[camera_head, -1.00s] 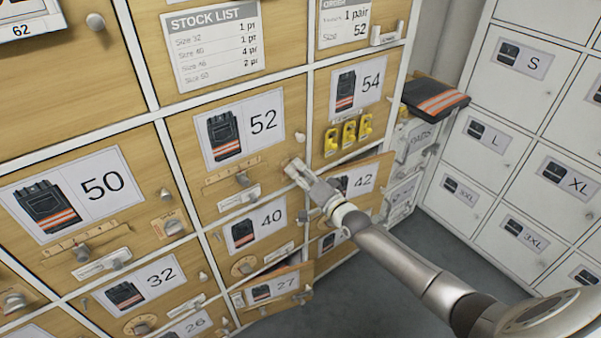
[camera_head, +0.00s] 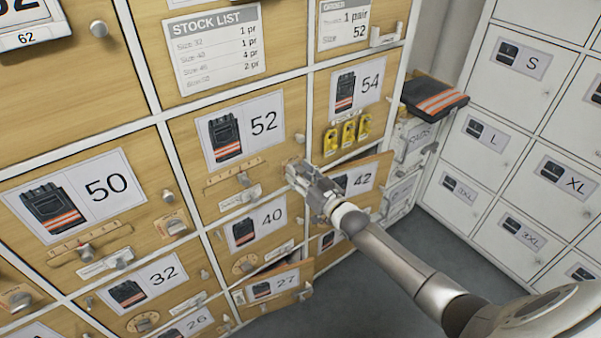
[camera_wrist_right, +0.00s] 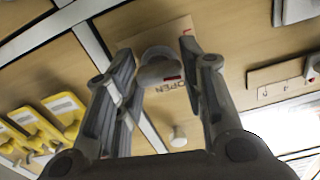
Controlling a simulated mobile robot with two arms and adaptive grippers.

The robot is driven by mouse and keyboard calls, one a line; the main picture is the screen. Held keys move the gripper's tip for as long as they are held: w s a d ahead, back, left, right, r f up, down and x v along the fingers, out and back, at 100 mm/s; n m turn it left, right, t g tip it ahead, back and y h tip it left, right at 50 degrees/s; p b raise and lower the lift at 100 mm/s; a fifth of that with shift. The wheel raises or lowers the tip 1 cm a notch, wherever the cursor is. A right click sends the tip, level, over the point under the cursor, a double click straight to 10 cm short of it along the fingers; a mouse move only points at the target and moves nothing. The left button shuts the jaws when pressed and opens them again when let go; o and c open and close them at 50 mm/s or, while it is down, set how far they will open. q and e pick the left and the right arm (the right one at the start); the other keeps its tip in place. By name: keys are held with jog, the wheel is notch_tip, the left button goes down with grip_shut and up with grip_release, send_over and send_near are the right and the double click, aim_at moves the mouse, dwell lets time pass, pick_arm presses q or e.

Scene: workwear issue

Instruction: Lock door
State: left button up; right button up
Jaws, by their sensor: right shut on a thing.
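The wooden locker door marked 52 (camera_head: 185,128) looks closed and flush with its frame. At its lower right corner is a turning lock: a pale knob (camera_wrist_right: 157,72) on a wooden plate (camera_wrist_right: 170,34) with red marks and the word OPEN, upside down in the right wrist view. My right gripper (camera_head: 295,170) is at this corner, shut on the lock knob, with one finger on each side of it. The fingers hide most of the lock in the head view. The door's round pull knob (camera_head: 299,138) is just above. My left gripper is not in view.
Several yellow tags (camera_head: 348,132) hang on the door marked 54, right of my gripper. The doors marked 42 (camera_head: 376,170) and 27 (camera_head: 303,272) stand ajar. A folded dark garment with orange stripes (camera_head: 432,98) lies farther right. White lockers (camera_head: 505,85) line the right side.

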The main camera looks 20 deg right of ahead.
jog(key=shift+n, duration=0.9)
jog(key=o, duration=1)
jog(key=shift+s, duration=0.1)
jog(key=s, duration=0.4)
jog(key=s+d, duration=0.1)
jog(key=s, duration=0.2)
jog(key=s+d, duration=0.1)
jog(key=s, duration=0.3)
jog(key=shift+s+d, duration=0.15)
jog(key=shift+s, duration=0.2)
jog(key=shift+f, duration=0.1)
